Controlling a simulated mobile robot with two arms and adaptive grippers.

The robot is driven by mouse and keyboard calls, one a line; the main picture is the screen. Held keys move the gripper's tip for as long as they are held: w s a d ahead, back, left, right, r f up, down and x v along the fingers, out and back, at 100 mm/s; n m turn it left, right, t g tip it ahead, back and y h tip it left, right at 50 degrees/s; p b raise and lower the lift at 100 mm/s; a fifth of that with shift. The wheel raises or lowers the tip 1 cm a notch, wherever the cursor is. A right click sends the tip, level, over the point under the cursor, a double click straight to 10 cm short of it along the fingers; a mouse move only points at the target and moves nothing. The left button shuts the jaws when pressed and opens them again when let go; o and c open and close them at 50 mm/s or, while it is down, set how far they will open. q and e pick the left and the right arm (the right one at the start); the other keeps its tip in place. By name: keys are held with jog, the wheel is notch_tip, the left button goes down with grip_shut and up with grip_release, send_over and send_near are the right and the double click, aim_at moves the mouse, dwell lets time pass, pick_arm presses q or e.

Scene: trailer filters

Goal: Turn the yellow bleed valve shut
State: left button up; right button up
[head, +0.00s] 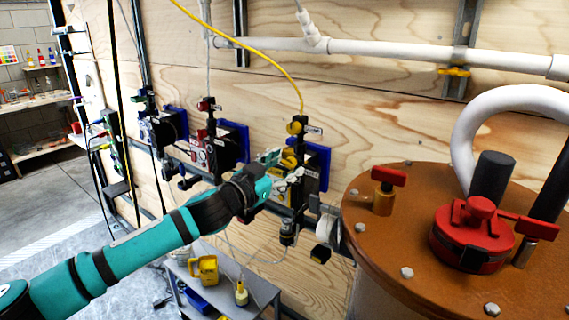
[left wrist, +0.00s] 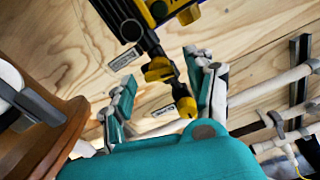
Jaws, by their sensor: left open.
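A yellow valve handle (left wrist: 158,70) sits on a dark upright fitting with small white labels. In the left wrist view it lies just beyond my open fingers, between their lines. A second yellow part, a rounded cap (left wrist: 187,107), sits on the same fitting between the fingertips; in the head view it shows (head: 294,127) above my gripper. I cannot tell from the labels which is the bleed valve. My left gripper (head: 282,170) is open in front of the fitting, its fingers (left wrist: 168,95) on either side, with no clear contact. It partly hides the valve in the head view. My right gripper is not in view.
An orange-brown tank lid (head: 397,240) with red handles stands close at the right. A red-marked unit (head: 210,140) and another unit (head: 160,128) are mounted to the left. A white pipe (head: 400,52) runs above. A low grey bench (head: 250,278) stands below.

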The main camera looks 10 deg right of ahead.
pick_arm(q)
jog(key=shift+w+d, duration=0.2)
grip_shut()
dwell(0.4)
